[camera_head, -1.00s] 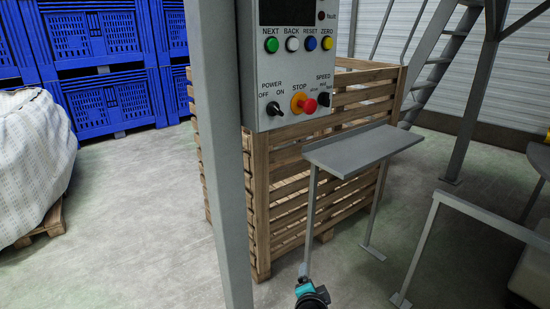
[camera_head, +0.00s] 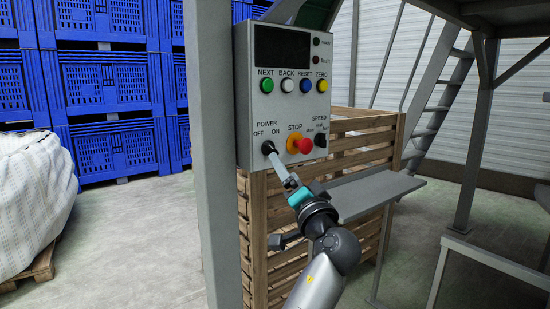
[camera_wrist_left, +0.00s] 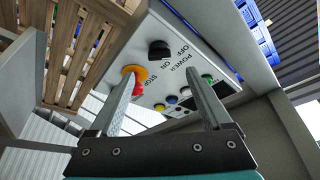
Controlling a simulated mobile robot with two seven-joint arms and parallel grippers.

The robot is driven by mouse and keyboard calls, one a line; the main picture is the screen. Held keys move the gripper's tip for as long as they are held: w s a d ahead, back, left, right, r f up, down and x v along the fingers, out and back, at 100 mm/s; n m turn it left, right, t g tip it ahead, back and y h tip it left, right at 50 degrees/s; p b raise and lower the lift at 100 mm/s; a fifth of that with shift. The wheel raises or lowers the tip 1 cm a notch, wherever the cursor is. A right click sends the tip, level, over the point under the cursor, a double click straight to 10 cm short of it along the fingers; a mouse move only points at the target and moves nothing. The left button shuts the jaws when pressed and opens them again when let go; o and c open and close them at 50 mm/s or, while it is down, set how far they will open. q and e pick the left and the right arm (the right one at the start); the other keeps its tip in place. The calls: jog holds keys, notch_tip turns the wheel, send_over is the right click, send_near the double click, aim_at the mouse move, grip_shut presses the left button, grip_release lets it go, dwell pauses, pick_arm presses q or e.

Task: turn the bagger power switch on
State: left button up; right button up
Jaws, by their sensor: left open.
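The black power switch (camera_head: 268,147) sits on the front of the grey control box (camera_head: 247,105), below the POWER, OFF and ON labels. It also shows in the left wrist view (camera_wrist_left: 159,50). I cannot tell clearly which label it points to. My left gripper (camera_head: 277,160) is just in front of the switch in the head view, its fingers reaching up to it. In the left wrist view my left gripper (camera_wrist_left: 163,76) is open, with the knob just beyond and between its fingertips. Contact is not clear. My right gripper is not in view.
The red stop button (camera_head: 303,146) on its yellow base is right beside the switch, close to one finger in the wrist view. A black speed knob (camera_head: 320,140) is further right. A grey post (camera_head: 210,180) stands left of the box. A grey shelf (camera_head: 375,190) is below right.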

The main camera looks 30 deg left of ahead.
aim_at(271, 149)
pick_arm(q)
jog(key=b+x, duration=0.1)
jog(key=x, duration=0.7)
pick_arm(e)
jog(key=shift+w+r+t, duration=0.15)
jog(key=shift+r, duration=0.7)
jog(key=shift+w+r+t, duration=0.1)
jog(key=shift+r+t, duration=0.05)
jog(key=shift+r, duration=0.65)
pick_arm(q)
grip_shut()
